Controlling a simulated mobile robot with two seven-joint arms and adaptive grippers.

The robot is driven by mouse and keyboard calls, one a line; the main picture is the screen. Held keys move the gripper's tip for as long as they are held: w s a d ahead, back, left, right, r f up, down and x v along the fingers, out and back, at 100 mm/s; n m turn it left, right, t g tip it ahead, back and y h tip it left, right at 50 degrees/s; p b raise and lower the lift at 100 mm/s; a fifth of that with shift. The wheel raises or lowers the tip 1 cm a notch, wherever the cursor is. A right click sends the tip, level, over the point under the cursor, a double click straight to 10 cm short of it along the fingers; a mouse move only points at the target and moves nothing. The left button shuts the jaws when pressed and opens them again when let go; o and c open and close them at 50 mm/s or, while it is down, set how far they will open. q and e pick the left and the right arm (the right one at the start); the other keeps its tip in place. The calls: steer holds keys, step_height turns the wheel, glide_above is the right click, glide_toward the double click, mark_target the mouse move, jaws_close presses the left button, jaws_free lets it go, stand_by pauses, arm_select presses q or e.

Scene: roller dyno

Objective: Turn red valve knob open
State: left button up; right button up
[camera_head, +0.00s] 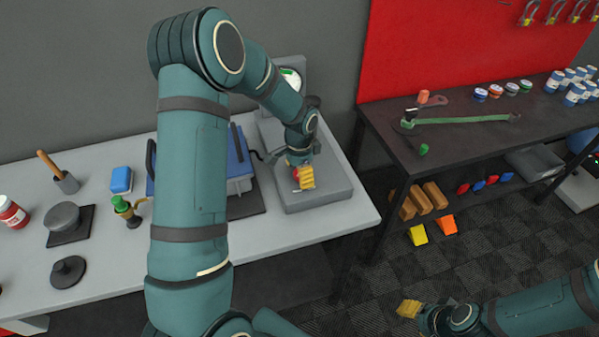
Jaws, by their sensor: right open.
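My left gripper (304,178), with yellow fingertips, is low over the grey machine (325,190) on the light table. A small patch of red (295,174) shows right beside its fingers and is likely the red valve knob. The fingers and wrist hide most of it, so I cannot tell whether they touch or grip it, or how the knob is turned. My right gripper (409,308) is open and empty over the floor at the lower right, well away from the machine.
A blue box (238,165) stands left of the machine, partly behind my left arm. A small valve with a green knob (122,204), a blue block (121,179) and a red-and-white can (11,212) are further left. A dark workbench (450,140) stands at the right.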

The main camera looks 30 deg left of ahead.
arm_select(q)
jaws_close()
steer(key=shift+n, duration=0.3)
steer(key=n+b, duration=0.1)
steer(key=n, duration=0.2)
steer(key=shift+n, duration=0.3)
steer(key=n, duration=0.4)
steer(key=shift+s+n, duration=0.1)
steer(key=shift+n, duration=0.2)
steer(key=n, duration=0.4)
steer(key=shift+d, duration=0.1)
steer(key=shift+n+p, duration=0.8)
steer(key=shift+n, duration=1.7)
